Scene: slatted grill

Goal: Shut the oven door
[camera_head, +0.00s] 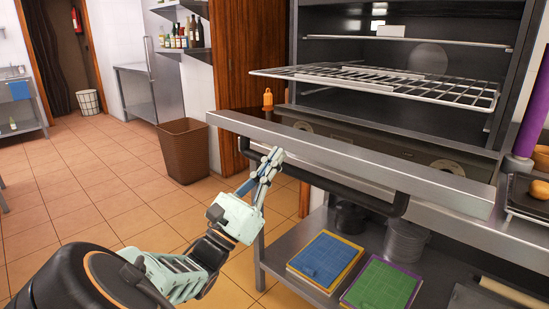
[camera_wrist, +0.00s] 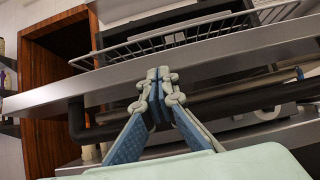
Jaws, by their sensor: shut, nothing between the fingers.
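The oven (camera_head: 465,75) is open, and its dark cavity shows. A long steel slab (camera_head: 350,160), which looks like the lowered oven door seen nearly edge-on, crosses in front of it. The slab also shows in the wrist view (camera_wrist: 225,47). A black bar handle (camera_head: 345,190) runs just below the slab; it also shows in the wrist view (camera_wrist: 100,133). My gripper (camera_head: 272,157) is shut and empty, its tips near the left part of the slab and handle. In the wrist view the closed tips (camera_wrist: 158,77) overlap the slab; I cannot tell whether they touch.
A wire rack (camera_head: 390,82) juts out of the oven above the slab. A brown bin (camera_head: 185,150) stands at left. The tiled floor at left is mostly free.

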